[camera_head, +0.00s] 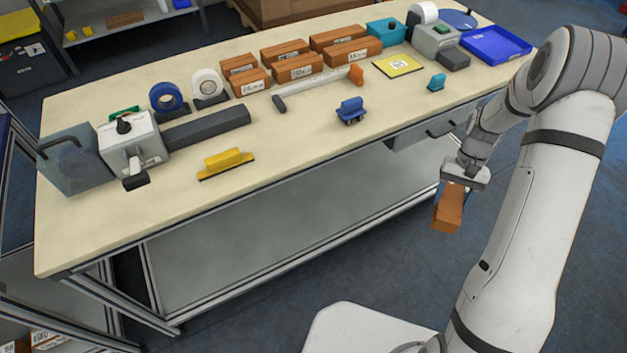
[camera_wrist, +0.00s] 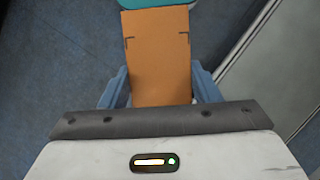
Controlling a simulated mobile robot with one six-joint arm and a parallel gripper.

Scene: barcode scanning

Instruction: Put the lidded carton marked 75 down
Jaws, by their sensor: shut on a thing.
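A brown carton (camera_head: 449,210) hangs in my gripper (camera_head: 460,184), in the air off the front edge of the workbench (camera_head: 100,235), at the right. In the wrist view the carton (camera_wrist: 158,62) shows a plain brown face between the two blue fingers of my gripper (camera_wrist: 160,88), which is shut on it. A teal edge (camera_wrist: 157,3) shows just past its far end; I cannot tell whether it belongs to the carton. No number on the held carton is readable.
Several labelled brown cartons (camera_head: 299,68) stand in two rows at the bench's back middle. A yellow square plate (camera_head: 399,65), a blue tray (camera_head: 496,43), a blue stamp-like tool (camera_head: 350,110) and a yellow-handled tool (camera_head: 228,163) lie around. The bench's front strip is mostly clear.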

